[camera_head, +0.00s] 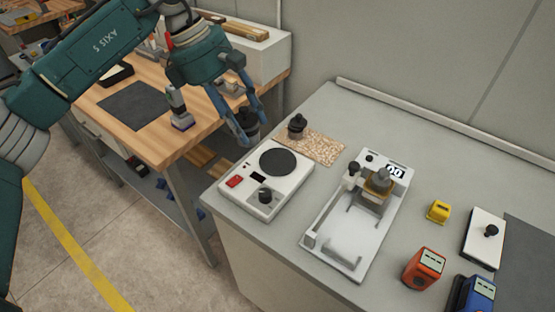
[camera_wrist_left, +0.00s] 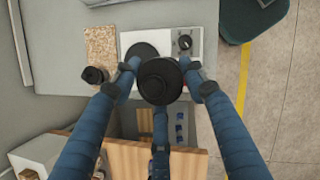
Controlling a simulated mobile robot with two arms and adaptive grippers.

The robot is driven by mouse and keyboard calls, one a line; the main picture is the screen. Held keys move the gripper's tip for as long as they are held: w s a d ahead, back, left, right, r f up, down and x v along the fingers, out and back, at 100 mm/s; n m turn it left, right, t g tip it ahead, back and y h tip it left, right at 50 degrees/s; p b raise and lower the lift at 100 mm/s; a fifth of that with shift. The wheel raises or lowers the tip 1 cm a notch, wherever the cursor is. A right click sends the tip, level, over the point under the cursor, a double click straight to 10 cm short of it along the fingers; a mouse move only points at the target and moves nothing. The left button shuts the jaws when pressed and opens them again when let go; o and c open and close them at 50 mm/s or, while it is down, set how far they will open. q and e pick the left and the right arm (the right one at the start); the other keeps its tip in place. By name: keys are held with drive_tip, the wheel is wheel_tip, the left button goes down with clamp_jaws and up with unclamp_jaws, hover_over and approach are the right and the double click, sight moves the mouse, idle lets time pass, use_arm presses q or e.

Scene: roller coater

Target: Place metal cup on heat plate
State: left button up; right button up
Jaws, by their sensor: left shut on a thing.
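My left gripper (camera_head: 251,131) is shut on a dark metal cup (camera_head: 249,117) with a round black top. It holds the cup in the air near the gap between the wooden workbench and the grey counter. The cup fills the middle between the fingertips in the left wrist view (camera_wrist_left: 160,82). The heat plate (camera_head: 279,162) is a black disc on a white unit (camera_head: 282,192) with a red switch and a black knob. The cup is apart from it, up and left of it in the head view. In the left wrist view the plate (camera_wrist_left: 141,50) lies just beyond the cup. My right gripper is out of view.
A speckled brown mat (camera_head: 322,148) lies behind the unit, with a small dark knobbed object (camera_head: 297,126) on it. A white coater machine (camera_head: 345,250) stands to the right. Yellow, red and blue items sit further right. The wooden workbench (camera_head: 160,145) is at left.

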use_arm(q)
drive_tip(key=w+d+r+n+t+y, duration=0.1)
drive_tip(key=w+d+r+n+t, duration=0.2)
drive_tip(key=w+d+r+n, duration=0.2)
drive_tip(key=d+r+n, duration=0.1)
drive_tip(key=n, duration=0.2)
drive_tip(key=shift+w+d+r+n, duration=0.2)
drive_tip(key=shift+w+n, duration=0.1)
wheel_tip(320, 180, down, 15)
drive_tip(key=p, duration=0.4)
drive_tip(key=shift+r, duration=0.2)
drive_tip(key=p, duration=0.2)
hover_over(281, 157)
drive_tip(key=s+a, duration=0.2)
drive_tip(key=x, duration=0.4)
drive_tip(key=shift+s+a+f, duration=0.2)
drive_tip(key=shift+a+f, duration=0.15)
drive_tip(key=shift+f, duration=0.25)
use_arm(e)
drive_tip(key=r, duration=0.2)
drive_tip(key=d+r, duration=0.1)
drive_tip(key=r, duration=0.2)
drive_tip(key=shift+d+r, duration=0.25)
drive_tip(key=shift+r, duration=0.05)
use_arm(q)
drive_tip(key=shift+f+b, duration=0.1)
drive_tip(key=shift+b, duration=0.2)
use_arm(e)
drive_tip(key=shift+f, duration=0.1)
